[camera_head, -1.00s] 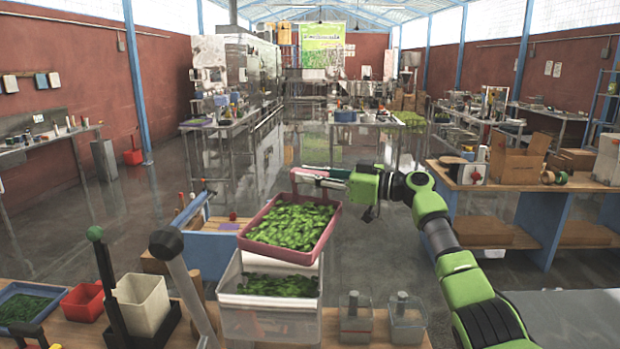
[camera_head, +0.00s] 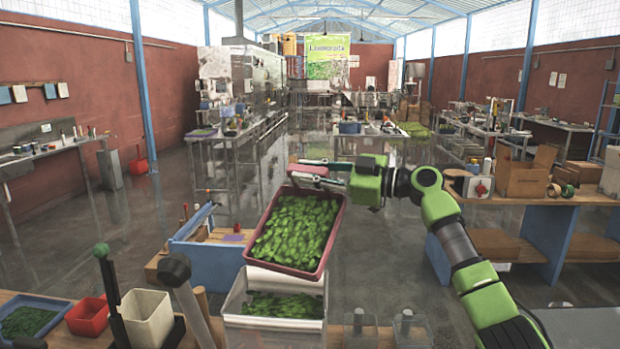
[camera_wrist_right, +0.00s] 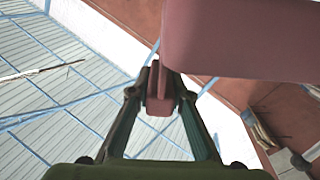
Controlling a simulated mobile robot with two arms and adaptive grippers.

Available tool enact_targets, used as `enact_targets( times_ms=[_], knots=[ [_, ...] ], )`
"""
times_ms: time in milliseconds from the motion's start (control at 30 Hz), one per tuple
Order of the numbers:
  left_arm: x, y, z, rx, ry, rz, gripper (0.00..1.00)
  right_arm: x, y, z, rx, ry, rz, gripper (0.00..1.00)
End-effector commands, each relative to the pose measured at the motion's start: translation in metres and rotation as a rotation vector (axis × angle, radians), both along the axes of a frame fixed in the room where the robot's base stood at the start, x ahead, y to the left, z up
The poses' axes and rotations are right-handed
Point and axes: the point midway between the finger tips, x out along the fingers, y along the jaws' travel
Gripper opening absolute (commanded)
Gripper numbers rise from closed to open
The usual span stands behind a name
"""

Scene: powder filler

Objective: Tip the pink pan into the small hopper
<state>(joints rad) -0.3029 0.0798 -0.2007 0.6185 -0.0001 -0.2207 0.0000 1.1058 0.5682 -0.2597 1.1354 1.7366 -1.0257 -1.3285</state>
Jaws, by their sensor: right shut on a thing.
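The pink pan (camera_head: 286,271) is full of green leaves (camera_head: 298,231). It hangs over the back of a clear-walled bin (camera_head: 272,336), which seems to be the small hopper and has similar leaves inside. The pan slopes down toward the bin, its near edge just above or at the bin's back rim; I cannot tell whether they touch. My right gripper (camera_head: 322,174) is shut on the pan's far-edge handle. In the right wrist view the fingers (camera_wrist_right: 160,97) close on the pink handle, with the pan (camera_wrist_right: 245,40) above right. My left gripper is not in view.
A grey lever (camera_head: 185,290) and a black lever with a green knob (camera_head: 108,285) rise left of the bin. A cream pot (camera_head: 148,317), red box (camera_head: 87,315) and blue tray (camera_head: 33,319) stand further left. Clear containers (camera_head: 360,330) stand at right.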

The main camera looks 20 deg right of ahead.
Motion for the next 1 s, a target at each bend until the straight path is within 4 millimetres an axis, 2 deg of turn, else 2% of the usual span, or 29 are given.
enact_targets(
  times_ms=[100, 1000],
  knots=[
    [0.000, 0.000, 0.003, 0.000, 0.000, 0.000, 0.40, -0.004, 0.004, 0.010, -0.030, -0.037, 0.001, 0.00],
    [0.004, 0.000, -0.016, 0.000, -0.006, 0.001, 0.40, -0.053, 0.046, 0.040, -0.268, -0.309, 0.000, 0.00]
  ],
)
